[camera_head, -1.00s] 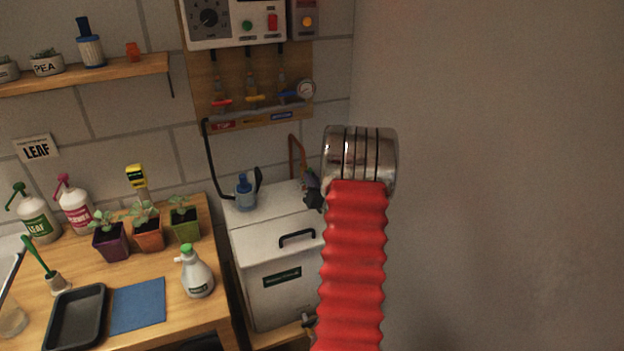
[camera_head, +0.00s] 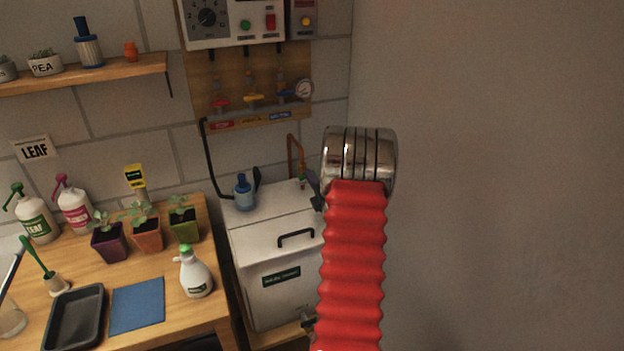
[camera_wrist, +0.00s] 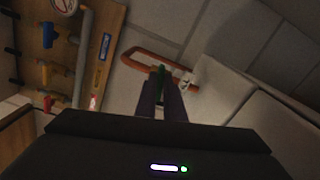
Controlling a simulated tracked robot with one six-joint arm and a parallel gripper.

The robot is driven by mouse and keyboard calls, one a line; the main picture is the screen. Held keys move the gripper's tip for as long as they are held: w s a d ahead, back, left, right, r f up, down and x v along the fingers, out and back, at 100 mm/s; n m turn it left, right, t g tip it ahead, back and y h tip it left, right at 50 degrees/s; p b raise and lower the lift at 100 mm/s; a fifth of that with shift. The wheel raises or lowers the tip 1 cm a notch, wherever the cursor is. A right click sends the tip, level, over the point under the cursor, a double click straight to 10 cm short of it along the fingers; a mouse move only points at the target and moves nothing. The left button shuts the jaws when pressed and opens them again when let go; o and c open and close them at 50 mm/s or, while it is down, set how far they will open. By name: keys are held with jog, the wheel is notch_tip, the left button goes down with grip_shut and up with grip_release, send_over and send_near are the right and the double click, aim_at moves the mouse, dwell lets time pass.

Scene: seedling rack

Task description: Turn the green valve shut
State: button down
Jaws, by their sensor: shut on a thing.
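The green valve handle (camera_wrist: 162,71) shows in the wrist view as a thin green piece between my fingertips, beside the copper pipe (camera_wrist: 135,54). My gripper (camera_wrist: 163,85) is shut on it; the fingers hide most of the handle. In the head view my gripper (camera_head: 314,188) is a small dark shape left of my red arm sleeve, just above the white cabinet. The copper pipe (camera_head: 291,150) rises behind it there. The handle's exact angle is hard to tell.
The white cabinet (camera_head: 258,245) has a black handle and a blue-topped bottle (camera_head: 244,192) on it. A board (camera_head: 232,78) above carries red, yellow and blue valves and a gauge (camera_head: 304,89). The bench (camera_head: 205,235) at left holds pots and bottles. A bare wall stands close on the right.

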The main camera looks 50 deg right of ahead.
jog(key=shift+s+d+f+m, duration=0.1)
jog(key=shift+s+d+m, duration=0.05)
jog(key=shift+m, duration=1.25)
jog(key=c, duration=1.9)
grip_release()
jog(key=shift+o, duration=0.2)
jog(key=v, duration=1.4)
